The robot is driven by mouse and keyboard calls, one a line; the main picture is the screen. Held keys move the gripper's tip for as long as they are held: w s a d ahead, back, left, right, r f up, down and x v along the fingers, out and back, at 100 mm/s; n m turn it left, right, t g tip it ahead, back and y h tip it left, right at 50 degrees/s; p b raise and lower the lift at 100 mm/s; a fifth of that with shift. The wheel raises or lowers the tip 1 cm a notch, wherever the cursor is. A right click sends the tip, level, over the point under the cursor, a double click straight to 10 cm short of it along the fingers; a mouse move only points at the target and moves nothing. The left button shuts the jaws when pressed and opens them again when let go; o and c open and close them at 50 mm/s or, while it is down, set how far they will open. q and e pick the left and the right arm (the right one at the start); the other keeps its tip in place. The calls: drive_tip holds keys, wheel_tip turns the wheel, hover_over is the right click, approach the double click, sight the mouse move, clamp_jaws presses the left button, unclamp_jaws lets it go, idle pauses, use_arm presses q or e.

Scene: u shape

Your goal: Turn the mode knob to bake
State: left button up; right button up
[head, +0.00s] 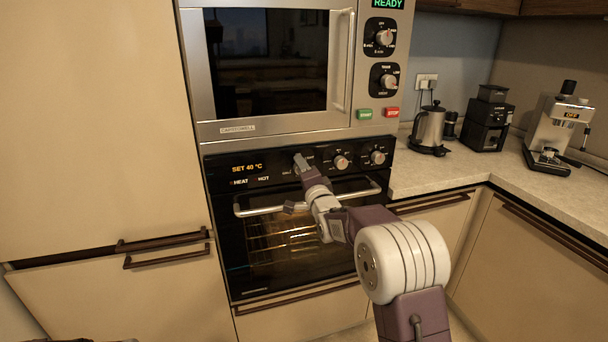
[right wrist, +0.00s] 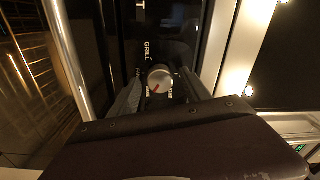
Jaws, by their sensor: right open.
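The black oven control panel (head: 225,170) carries a row of knobs and a display reading SET 40 °C. My right gripper (head: 301,161) is at the panel's left knob and mostly hides it in the head view. In the right wrist view the silver mode knob (right wrist: 159,77) shows between the two fingers of my right gripper (right wrist: 158,88), which are open around it. A red mark shows on the knob's lower left edge. A GRILL label is above the knob; the other labels around it are partly hidden or too small to read surely. My left gripper is out of view.
The oven handle (head: 262,209) runs below the panel, under my right arm. Two other oven knobs (head: 341,162) (head: 377,157) sit to the right. A microwave (head: 235,130) is above. The counter (head: 430,172) holds a kettle (head: 430,128) and coffee machines.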

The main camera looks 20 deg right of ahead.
drive_tip(key=s, duration=0.9)
drive_tip(key=shift+b, duration=0.3)
drive_tip(key=shift+d+f, duration=0.1)
